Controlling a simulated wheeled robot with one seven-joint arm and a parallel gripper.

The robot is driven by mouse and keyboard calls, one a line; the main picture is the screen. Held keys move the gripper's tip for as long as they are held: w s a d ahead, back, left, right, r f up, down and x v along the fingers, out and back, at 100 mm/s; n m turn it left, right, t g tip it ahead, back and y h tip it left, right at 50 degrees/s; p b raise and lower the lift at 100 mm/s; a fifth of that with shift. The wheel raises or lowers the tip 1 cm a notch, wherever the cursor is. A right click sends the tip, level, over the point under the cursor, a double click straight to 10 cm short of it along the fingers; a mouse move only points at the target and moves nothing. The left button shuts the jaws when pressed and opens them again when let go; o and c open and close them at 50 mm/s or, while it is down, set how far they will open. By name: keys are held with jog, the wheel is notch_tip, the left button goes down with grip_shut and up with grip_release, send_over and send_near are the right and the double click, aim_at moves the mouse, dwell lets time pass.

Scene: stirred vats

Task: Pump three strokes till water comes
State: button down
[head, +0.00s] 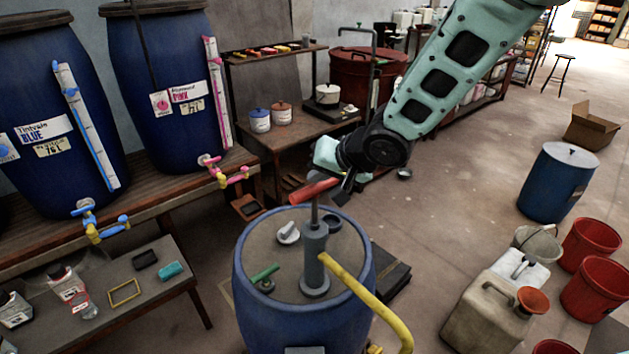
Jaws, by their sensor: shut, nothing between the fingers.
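A grey hand pump (315,262) stands upright on the lid of a blue drum (300,325) at the lower middle. Its red T-handle (313,191) is at the top of a thin rod that shows above the pump body. A yellow spout hose (372,295) runs from the pump down to the right past the drum's rim; its end is cut off by the picture edge. My gripper (338,188) is at the right end of the red handle, pointing down, shut with nothing held. Whether it touches the handle cannot be told. No water shows.
Two blue vats (165,85) with taps stand on a wooden bench at left. A low table (110,300) holds bottles and small items. Jerrycans (485,315), red buckets (590,243) and another blue drum (555,185) stand at right.

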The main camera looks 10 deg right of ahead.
jog(key=shift+f, duration=0.5)
jog(key=shift+s+f+b, duration=0.1)
jog(key=shift+f+b, duration=2.65)
jog(key=shift+f, duration=0.45)
dwell(2.3)
jog(key=shift+r, duration=0.15)
jog(key=shift+r+p, duration=3.3)
jog(key=shift+r, duration=0.2)
